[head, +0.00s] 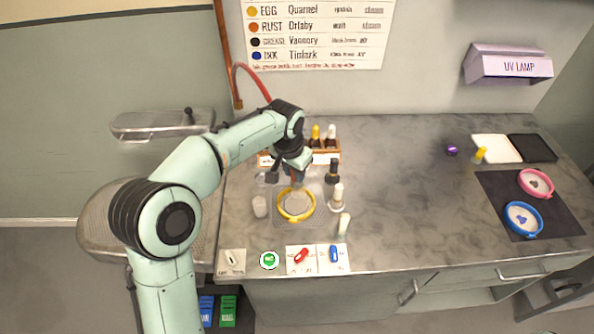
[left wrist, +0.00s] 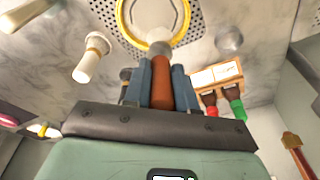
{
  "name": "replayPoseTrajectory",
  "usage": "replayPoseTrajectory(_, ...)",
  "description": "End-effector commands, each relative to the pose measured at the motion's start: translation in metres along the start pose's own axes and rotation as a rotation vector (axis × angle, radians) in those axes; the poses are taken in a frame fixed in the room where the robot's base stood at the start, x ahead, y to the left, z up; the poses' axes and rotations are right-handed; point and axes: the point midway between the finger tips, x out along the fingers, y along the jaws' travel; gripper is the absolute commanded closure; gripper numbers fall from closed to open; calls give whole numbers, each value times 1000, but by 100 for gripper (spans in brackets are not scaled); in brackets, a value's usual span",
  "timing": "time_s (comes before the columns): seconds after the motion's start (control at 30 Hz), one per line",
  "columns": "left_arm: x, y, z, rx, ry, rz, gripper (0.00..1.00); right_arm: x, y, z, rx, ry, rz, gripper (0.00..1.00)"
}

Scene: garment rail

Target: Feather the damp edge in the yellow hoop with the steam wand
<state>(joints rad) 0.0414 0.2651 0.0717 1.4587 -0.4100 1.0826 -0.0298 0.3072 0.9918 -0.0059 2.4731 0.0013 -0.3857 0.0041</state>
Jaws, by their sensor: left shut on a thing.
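The yellow hoop (head: 296,220) lies on a grey perforated plate (head: 318,222) near the counter's front; its rim also shows in the left wrist view (left wrist: 124,24). Pale cloth (head: 299,205) fills it; I cannot make out a damp edge. My left gripper (head: 294,178) points down just above the hoop's back side. In the left wrist view its blue fingers (left wrist: 160,82) are shut on the brown handle of the steam wand (left wrist: 160,92). The wand's grey tip points at the hoop; I cannot tell whether it touches the cloth. My right gripper is not in view.
A wooden rack with bottles (head: 330,144) stands behind. Cards (head: 301,260) line the front edge. Pink (head: 536,183) and blue hoops (head: 523,219) lie far right; mid-counter is clear.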

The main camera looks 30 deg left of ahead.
Motion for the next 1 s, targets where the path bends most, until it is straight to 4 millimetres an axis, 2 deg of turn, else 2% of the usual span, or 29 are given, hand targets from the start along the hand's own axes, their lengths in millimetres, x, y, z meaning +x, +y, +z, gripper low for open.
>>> replayPoseTrajectory(0.4, -2, -16, 13, -2, 1, 0, 100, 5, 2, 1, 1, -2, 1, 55)
replayPoseTrajectory(0.67, -3, -18, 17, -1, 1, 0, 100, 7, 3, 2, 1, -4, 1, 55)
replayPoseTrajectory(1.0, -5, -23, 33, -1, 2, -1, 100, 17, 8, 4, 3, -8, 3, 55)
